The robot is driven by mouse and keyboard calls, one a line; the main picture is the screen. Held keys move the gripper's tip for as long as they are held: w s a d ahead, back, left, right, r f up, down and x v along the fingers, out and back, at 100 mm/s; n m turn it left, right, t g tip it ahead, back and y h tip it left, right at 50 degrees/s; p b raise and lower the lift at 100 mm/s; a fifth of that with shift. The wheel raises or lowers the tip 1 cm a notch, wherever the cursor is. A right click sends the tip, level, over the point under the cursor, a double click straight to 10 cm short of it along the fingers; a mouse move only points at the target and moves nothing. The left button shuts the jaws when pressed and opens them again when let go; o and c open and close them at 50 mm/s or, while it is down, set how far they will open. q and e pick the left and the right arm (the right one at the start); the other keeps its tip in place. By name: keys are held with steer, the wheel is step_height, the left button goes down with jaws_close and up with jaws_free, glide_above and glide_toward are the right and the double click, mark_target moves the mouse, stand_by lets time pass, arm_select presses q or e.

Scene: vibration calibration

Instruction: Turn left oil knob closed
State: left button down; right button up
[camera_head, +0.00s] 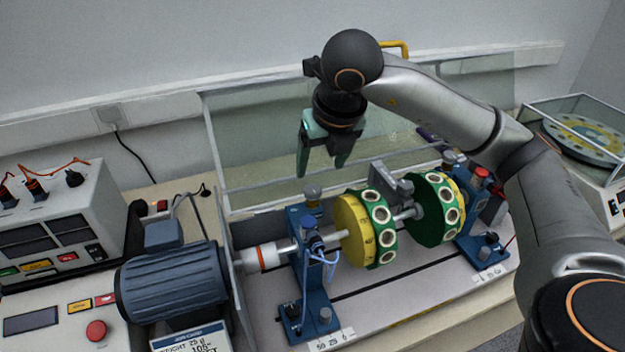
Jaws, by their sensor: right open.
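The left blue bearing stand (297,263) stands between the motor and the yellow-green discs. On top of it are a grey knob (312,192) with a yellowish lower part and a blue cap (309,222); I cannot tell for sure which is the oil knob, or whether it is open or closed. My right gripper (322,172) hangs fingers down just above the grey knob, apart from it in the picture. It is open, with nothing between its fingers. My left gripper is not in view.
A blue-grey motor (172,280) drives a shaft through two yellow-green discs (366,228) to a right blue stand (480,240) with a red knob (481,173). A clear panel (255,130) stands behind. A control box (70,220) is at left.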

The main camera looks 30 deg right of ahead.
mark_target(313, 189)
steer(key=p+x, duration=0.1)
steer(key=x, duration=0.7)
steer(key=shift+w, duration=0.1)
jaws_close()
stand_by(0.4)
